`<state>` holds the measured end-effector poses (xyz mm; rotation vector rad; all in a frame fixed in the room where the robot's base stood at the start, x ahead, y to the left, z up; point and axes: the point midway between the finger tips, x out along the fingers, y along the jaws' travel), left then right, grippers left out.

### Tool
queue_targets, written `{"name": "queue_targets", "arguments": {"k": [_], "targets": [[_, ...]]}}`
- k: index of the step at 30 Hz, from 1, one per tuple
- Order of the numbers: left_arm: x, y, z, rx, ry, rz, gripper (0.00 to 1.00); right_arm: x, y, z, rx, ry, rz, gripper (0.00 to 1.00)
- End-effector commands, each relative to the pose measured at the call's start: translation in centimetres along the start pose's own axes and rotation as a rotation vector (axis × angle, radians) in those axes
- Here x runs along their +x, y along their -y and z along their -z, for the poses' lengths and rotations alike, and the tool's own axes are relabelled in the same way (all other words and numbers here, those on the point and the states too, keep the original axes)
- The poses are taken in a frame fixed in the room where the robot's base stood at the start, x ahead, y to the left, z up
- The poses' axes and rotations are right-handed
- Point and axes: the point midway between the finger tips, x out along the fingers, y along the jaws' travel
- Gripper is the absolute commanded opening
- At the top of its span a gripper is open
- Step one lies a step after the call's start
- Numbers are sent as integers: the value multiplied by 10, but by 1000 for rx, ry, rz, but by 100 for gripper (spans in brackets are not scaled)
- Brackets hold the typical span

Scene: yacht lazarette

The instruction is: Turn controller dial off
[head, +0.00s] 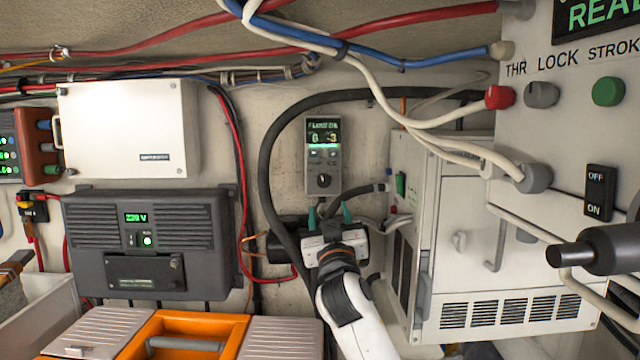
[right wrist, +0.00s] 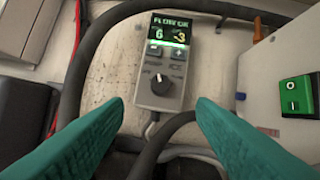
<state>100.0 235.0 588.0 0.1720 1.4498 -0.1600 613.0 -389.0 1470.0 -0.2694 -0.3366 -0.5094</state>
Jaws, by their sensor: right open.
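The controller is a small grey box (head: 323,155) on the back wall, with a lit screen reading 6 and -3 and small buttons under it. Its black round dial (head: 323,180) sits low on the face; in the right wrist view the dial (right wrist: 161,84) has a pale pointer mark near its top. My right gripper (head: 333,214) is below the controller in the head view. In the right wrist view its teal fingers (right wrist: 160,108) are spread apart, below the dial on either side, with nothing between them but background. My left gripper is not in view.
A thick black hose (head: 266,160) loops around the controller. A white cabinet (head: 520,260) with vents stands at right, bearing a green switch (right wrist: 295,95). The wall around the dial is bare.

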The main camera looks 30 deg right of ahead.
Motion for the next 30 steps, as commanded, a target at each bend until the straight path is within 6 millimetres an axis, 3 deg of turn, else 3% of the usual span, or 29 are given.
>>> {"name": "queue_targets", "arguments": {"k": [3, 6, 10, 13, 19, 28, 30], "targets": [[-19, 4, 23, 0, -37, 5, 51, 27, 1, -6, -2, -2, 1, 51], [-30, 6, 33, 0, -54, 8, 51, 49, 2, -5, -2, -3, 1, 51], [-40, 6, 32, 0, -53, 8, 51, 72, 1, -4, -1, -3, 0, 51], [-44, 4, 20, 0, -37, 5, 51, 84, 0, -3, 0, -2, 0, 51], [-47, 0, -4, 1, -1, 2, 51, 97, 0, -1, 0, -1, -1, 51], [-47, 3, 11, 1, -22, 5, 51, 98, 0, 0, 0, -1, -1, 51], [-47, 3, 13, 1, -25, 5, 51, 98, 0, 0, 0, -1, -1, 40]]}}
